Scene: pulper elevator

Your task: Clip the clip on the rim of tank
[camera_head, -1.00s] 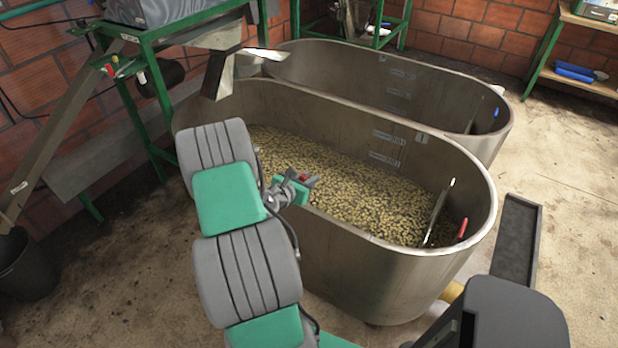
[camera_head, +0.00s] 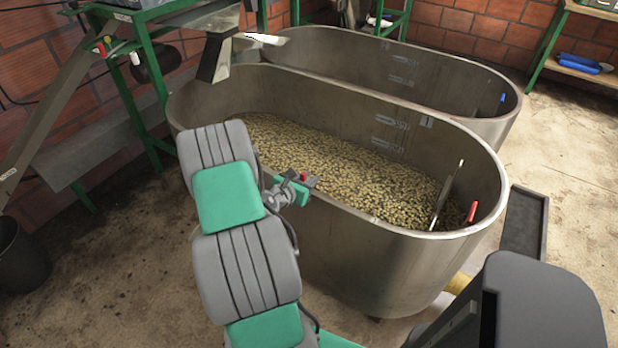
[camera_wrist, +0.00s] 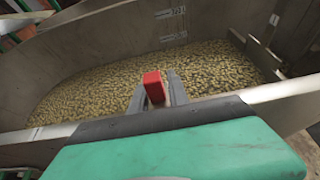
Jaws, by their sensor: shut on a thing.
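My gripper (camera_head: 303,182) is at the near long side of the front metal tank (camera_head: 360,265), close to its rim. It is shut on a small red clip (camera_head: 304,176). In the wrist view the red clip (camera_wrist: 153,88) stands up between the grey fingertips, with the tank's rim (camera_wrist: 270,92) passing behind the gripper's front edge. The fingertips show against the inside of the tank. I cannot tell whether the clip touches the rim. The tank holds a layer of small yellowish beans (camera_head: 340,165).
A second tank (camera_head: 310,50) stands behind, with a blue piece (camera_head: 503,97) at its right end. Another red piece (camera_head: 472,212) and a slanted plate (camera_head: 447,195) are at the front tank's right end. A metal chute (camera_head: 220,55) overhangs the left end. A dark tray (camera_head: 524,225) lies right.

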